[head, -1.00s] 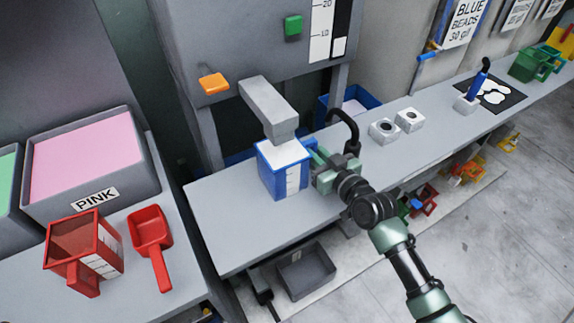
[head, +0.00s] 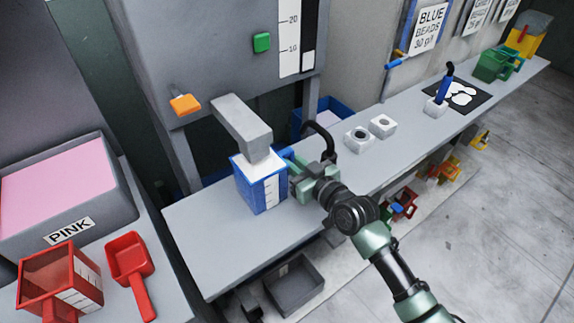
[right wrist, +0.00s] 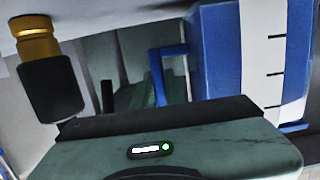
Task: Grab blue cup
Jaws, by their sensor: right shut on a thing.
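The blue cup (head: 246,190), with a white marked scale on its side and white contents at its top, stands upright on the grey bench under the press spout. In the right wrist view the cup (right wrist: 220,50) fills the upper right, with its blue handle to its left. My right gripper (head: 296,168) is at the handle side of the cup and shut on its handle. In the right wrist view the fingers (right wrist: 165,88) are partly hidden behind the gripper body. My left gripper is not in view.
The grey press spout (head: 243,128) hangs just over the cup. A black curved hose (head: 322,138) rises close behind my gripper. A pink bin (head: 65,190), a red cup (head: 60,285) and a red scoop (head: 130,262) are at left. The bench front (head: 225,245) is clear.

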